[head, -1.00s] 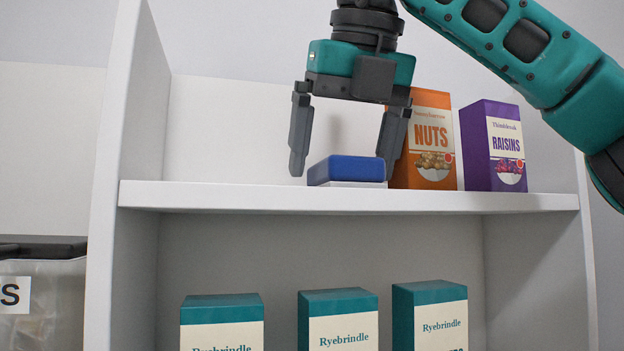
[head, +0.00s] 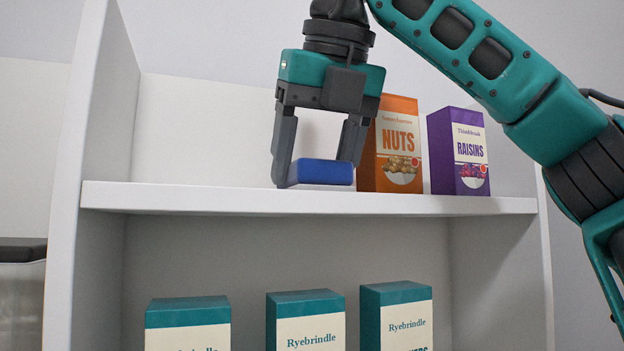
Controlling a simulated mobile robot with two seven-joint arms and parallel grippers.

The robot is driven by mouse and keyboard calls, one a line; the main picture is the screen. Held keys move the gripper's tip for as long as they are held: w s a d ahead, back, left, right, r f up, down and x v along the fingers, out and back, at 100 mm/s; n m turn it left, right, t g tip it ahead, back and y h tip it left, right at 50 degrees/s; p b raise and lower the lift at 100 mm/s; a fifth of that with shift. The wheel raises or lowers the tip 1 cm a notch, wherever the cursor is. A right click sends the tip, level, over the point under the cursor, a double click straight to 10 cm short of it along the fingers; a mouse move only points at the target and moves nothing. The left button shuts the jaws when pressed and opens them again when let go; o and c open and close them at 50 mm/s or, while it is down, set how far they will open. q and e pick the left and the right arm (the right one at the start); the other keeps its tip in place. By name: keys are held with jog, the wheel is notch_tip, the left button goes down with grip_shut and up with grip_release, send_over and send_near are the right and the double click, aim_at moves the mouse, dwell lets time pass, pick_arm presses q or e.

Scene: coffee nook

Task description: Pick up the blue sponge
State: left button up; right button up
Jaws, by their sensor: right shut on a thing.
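The blue sponge (head: 324,172) is at the front of the upper white shelf (head: 430,205), left of the nuts box. My right gripper (head: 314,176) comes down over it from above, with one finger at its left end and the other at its right end. It is shut on the sponge. My left gripper is not in view.
An orange nuts box (head: 391,145) stands close right of the gripper, and a purple raisins box (head: 458,152) stands beyond it. Several teal-topped Ryebrindle boxes (head: 306,315) stand on the shelf below. The upper shelf is clear left of the sponge.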

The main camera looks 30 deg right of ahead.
jog(key=shift+r, duration=0.1)
notch_tip(320, 180, up, 10)
dwell(0.9)
